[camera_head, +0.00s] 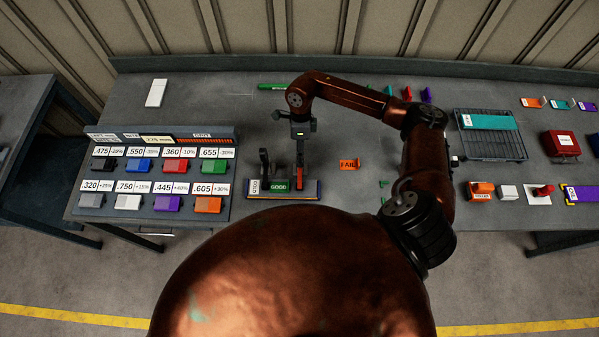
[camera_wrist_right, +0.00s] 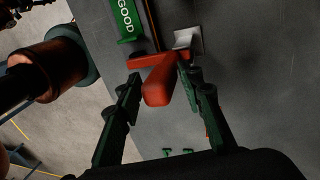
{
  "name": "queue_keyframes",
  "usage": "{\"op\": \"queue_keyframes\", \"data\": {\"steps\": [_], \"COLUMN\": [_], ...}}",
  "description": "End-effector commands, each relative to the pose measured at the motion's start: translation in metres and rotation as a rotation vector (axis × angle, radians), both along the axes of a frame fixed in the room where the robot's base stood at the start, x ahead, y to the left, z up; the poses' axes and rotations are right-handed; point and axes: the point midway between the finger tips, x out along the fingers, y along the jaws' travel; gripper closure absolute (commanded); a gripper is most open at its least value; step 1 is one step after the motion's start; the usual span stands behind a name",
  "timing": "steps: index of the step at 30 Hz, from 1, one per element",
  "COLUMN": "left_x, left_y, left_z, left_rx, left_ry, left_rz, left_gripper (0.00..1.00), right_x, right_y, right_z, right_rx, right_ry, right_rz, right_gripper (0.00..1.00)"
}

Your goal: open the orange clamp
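The orange clamp (camera_head: 299,181) is at the right end of a small fixture (camera_head: 262,196) carrying a green GOOD label (camera_head: 279,185). In the right wrist view its orange handle (camera_wrist_right: 158,84) points toward the camera, and a pale metal bracket (camera_wrist_right: 188,40) sits beside its base. My right gripper (camera_head: 300,150) is above the clamp in the head view. In the wrist view its dark green fingers (camera_wrist_right: 163,82) are apart, one on each side of the handle. A gap shows on the left; contact on the right cannot be told. My left gripper is not in view.
A dark upright post (camera_head: 264,165) stands on the fixture left of the clamp. An orange FAIL label (camera_head: 349,164) lies to the right. A rack of coloured blocks (camera_head: 150,215) fills the table's left part. A wire tray (camera_head: 489,145) sits at the right.

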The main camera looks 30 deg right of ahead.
Motion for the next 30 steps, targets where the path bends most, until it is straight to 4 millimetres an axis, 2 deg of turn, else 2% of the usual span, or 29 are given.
{"op": "queue_keyframes", "data": {"steps": [11,30], "left_x": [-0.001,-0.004], "left_y": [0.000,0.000], "left_z": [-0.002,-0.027], "left_rx": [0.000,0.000], "left_ry": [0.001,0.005], "left_rz": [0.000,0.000], "left_gripper": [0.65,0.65], "right_x": [0.002,0.028], "right_y": [-0.001,-0.017], "right_z": [0.000,-0.001], "right_rx": [-0.001,-0.003], "right_ry": [-0.001,-0.006], "right_rz": [-0.001,-0.004], "right_gripper": [0.65,0.65]}}
